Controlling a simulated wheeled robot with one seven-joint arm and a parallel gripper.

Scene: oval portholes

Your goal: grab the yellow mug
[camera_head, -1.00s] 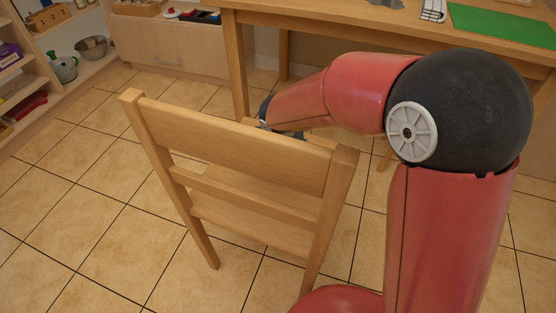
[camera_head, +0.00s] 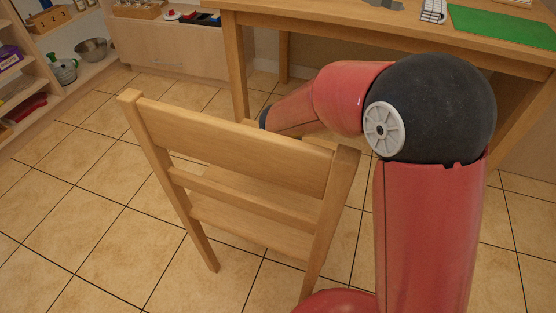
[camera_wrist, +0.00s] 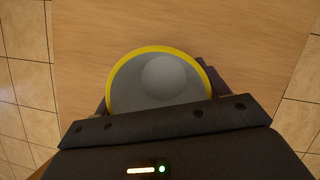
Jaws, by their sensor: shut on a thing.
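The yellow mug (camera_wrist: 122,67) shows in the wrist view as a round yellow rim with a grey inside, seen from above. My gripper (camera_wrist: 158,95) is around it, with dark fingers at the left and right of the rim, shut on the mug. The near part of the mug is hidden by my gripper's body. A flat wooden surface (camera_wrist: 230,40) lies below the mug; I cannot tell whether the mug touches it. In the head view the mug and my gripper are hidden behind the chair back.
A wooden chair (camera_head: 230,145) stands in front of my arm. A wooden table (camera_head: 330,22) with a green mat (camera_head: 505,27) is behind it. Shelves (camera_head: 30,65) with a bowl (camera_head: 92,48) stand at the left. The tiled floor at the left is clear.

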